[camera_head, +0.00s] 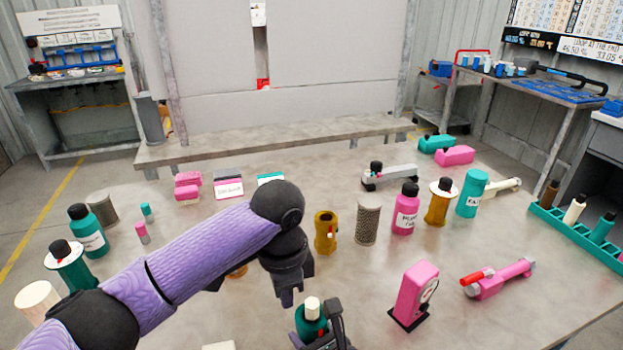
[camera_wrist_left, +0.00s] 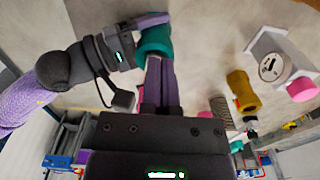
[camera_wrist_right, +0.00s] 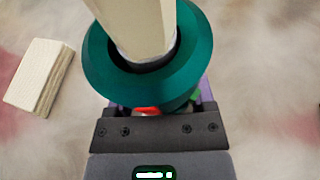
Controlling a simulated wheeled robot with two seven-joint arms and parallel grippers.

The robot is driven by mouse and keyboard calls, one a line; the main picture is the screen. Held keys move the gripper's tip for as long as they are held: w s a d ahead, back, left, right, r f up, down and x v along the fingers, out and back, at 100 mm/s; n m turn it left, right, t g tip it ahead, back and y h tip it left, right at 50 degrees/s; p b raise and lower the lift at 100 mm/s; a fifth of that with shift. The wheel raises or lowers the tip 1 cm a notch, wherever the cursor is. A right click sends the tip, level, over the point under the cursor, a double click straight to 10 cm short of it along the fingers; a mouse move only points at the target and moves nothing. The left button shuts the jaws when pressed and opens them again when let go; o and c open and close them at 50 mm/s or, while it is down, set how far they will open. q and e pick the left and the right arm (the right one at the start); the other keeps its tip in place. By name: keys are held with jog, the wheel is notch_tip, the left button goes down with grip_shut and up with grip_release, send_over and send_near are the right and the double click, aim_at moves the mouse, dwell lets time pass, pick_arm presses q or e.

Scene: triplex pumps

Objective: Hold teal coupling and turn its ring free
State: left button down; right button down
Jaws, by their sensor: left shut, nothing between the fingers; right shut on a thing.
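The teal coupling (camera_head: 312,326) stands upright at the bottom middle of the head view, with a cream stem (camera_head: 313,308) rising from its top. The right wrist view shows its wide teal ring (camera_wrist_right: 197,62) around the cream stem (camera_wrist_right: 140,25), with a small red mark below the ring. My right gripper (camera_head: 326,338) is shut on the coupling; its fingers are mostly hidden beneath the ring. My left gripper (camera_head: 289,298) points down, shut and empty, just behind and left of the coupling. In the left wrist view its closed fingers (camera_wrist_left: 160,78) end close to the teal coupling (camera_wrist_left: 156,42); contact is unclear.
A cream block (camera_wrist_right: 40,76) lies beside the coupling. Mustard fitting (camera_head: 325,233), grey cylinder (camera_head: 368,222) and pink bottle (camera_head: 405,212) stand behind. The table's right front is clear.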

pick_arm(q)
jog(key=shift+r, duration=0.1)
pick_arm(e)
jog(key=shift+s+d+f, duration=0.1)
jog(key=shift+s+f, duration=0.1)
jog(key=shift+f, duration=0.2)
pick_arm(q)
notch_tip(320, 180, down, 6)
jog(key=shift+s, duration=0.4)
jog(key=shift+w+d, duration=0.15)
jog(key=shift+d, duration=0.3)
dwell(0.8)
jog(key=shift+w, duration=0.3)
pick_arm(e)
jog(key=shift+a+r, duration=0.1)
jog(key=shift+a, duration=0.1)
pick_arm(q)
jog(key=shift+a, duration=0.1)
